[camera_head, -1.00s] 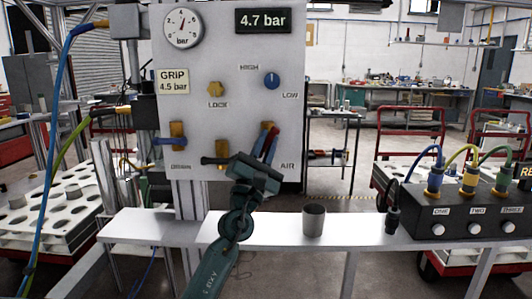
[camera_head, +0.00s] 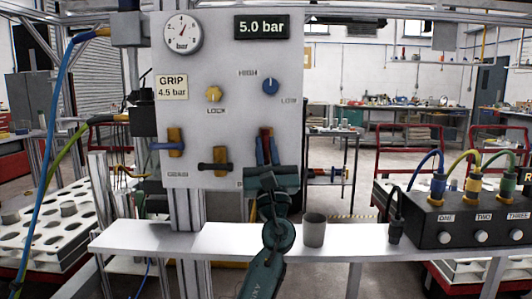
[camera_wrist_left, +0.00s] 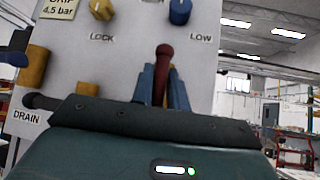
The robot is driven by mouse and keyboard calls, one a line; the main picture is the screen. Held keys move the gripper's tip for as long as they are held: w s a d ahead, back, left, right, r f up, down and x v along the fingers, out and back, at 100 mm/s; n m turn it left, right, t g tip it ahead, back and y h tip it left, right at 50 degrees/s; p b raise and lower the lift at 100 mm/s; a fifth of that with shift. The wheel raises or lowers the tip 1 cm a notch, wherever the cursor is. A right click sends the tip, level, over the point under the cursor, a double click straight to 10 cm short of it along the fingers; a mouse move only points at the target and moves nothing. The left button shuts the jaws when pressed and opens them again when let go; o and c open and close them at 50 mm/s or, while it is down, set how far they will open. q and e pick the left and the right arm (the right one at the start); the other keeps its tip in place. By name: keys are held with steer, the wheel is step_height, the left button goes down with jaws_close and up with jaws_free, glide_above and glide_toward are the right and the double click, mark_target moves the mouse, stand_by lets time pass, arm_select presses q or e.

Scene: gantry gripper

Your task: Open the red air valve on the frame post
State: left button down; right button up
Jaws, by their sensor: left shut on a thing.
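The red air valve handle (camera_head: 266,133) is at the lower right of the grey panel (camera_head: 225,120). It points upward, close to vertical. My left gripper (camera_head: 267,150) is shut on it, with one blue finger on each side. In the left wrist view the red handle (camera_wrist_left: 164,60) stands up between the two blue fingers (camera_wrist_left: 163,85), its rounded end above them. The valve body and the AIR label are hidden behind my gripper. The digital display (camera_head: 262,27) reads 5.0 bar. My right gripper is not in view.
Left of the red handle are a black-handled valve (camera_head: 214,169) and a blue-handled drain valve (camera_head: 175,147). A yellow lock knob (camera_head: 213,94) and a blue knob (camera_head: 271,87) sit above. A grey cup (camera_head: 314,230) stands on the shelf (camera_head: 350,240) near my arm.

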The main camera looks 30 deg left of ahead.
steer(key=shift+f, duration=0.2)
arm_select(q)
steer(key=c, duration=1.4)
jaws_free()
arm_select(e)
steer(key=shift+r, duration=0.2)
